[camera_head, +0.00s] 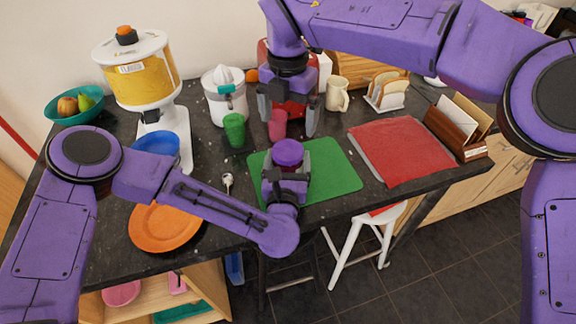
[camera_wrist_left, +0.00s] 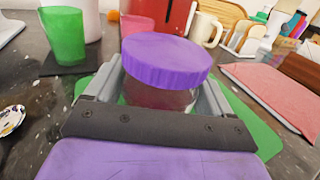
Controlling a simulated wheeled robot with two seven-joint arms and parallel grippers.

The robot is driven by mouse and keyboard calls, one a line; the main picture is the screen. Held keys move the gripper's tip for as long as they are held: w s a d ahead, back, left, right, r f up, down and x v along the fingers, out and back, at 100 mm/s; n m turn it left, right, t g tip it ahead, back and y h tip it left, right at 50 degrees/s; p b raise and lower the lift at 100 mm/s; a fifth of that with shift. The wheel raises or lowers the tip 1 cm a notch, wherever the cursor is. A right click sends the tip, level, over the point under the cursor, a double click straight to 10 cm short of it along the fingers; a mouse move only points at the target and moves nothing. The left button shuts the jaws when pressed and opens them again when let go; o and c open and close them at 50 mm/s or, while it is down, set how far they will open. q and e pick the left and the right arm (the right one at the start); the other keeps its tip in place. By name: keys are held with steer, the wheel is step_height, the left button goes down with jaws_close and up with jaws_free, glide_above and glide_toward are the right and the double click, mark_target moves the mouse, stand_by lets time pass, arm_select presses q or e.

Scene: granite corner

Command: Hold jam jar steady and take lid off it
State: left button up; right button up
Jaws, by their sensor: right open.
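The jam jar (camera_wrist_left: 160,96) stands on the green mat (camera_head: 335,168), with its purple lid (camera_head: 287,152) on top; the lid also shows in the left wrist view (camera_wrist_left: 166,60). My left gripper (camera_head: 288,178) has its fingers on both sides of the jar's glass body, below the lid, and appears shut on it. The fingers and palm hide much of the jar's lower part. My right gripper (camera_head: 289,125) is open and points down, above and behind the lid in the head view. It is apart from the lid, with nothing held.
A pink cup (camera_head: 277,128) shows between my right fingers, seemingly behind them. A green cup (camera_head: 234,130) stands left of the mat, a cream mug (camera_head: 337,94) behind right. A red mat (camera_head: 402,150) lies right, an orange plate (camera_head: 165,226) front left.

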mark_target(289, 149)
arm_select(q)
steer(key=c, duration=1)
jaws_close()
arm_select(e)
steer(key=shift+s+m, duration=0.1)
steer(key=shift+m, duration=0.4)
steer(key=m, duration=0.3)
steer(key=shift+f, duration=0.15)
step_height(289, 149, down, 8)
steer(key=shift+r, duration=0.15)
steer(key=c, duration=1.1)
steer(key=n, duration=1.9)
steer(key=shift+r, duration=0.1)
steer(key=n, duration=0.6)
steer(key=shift+d+n, duration=0.1)
steer(key=shift+n, duration=0.2)
steer(key=shift+r, duration=0.15)
